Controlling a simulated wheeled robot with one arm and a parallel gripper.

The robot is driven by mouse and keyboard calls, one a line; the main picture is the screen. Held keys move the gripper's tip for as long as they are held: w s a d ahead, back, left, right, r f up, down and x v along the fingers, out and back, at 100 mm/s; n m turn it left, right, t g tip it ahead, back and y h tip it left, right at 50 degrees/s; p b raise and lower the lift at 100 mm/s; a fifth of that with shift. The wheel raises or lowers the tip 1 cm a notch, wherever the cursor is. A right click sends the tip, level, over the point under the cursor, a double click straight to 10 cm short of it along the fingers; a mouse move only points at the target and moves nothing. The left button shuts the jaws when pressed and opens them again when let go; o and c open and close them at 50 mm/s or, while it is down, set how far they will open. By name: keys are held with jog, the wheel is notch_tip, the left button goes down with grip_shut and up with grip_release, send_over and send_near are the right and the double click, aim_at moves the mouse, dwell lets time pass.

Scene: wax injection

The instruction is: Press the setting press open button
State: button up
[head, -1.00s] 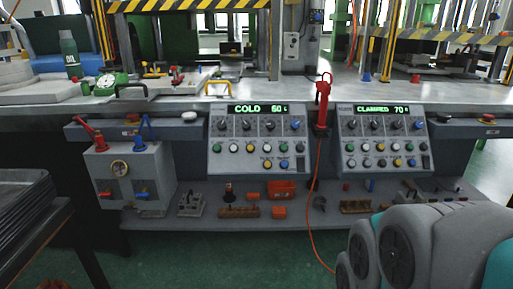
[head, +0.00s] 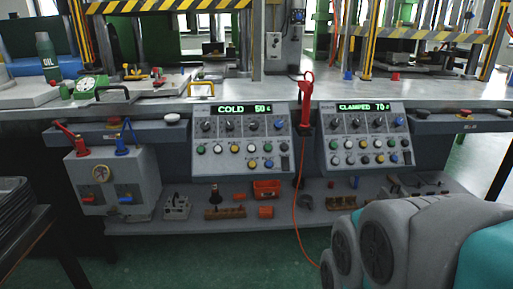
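Two sloped grey control panels stand side by side on the front of the bench. The left panel (head: 240,165) has a green display (head: 244,109) reading COLD and about 50. The right panel (head: 364,165) has a green display (head: 363,107) reading CLAMPED and about 70. Each panel has a row of dark knobs and rows of green, white, yellow, blue and black buttons. The button labels are too small to read, so I cannot tell which one is the open button. My grey and teal arm fills the lower right; my gripper is not in view.
A red-handled tool (head: 306,95) with a hanging red cord (head: 297,210) sits between the panels. A grey valve box (head: 118,180) stands at the left. A lower shelf (head: 150,226) holds small parts. A dark rack (head: 22,215) is at the far left. Green floor is open in front.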

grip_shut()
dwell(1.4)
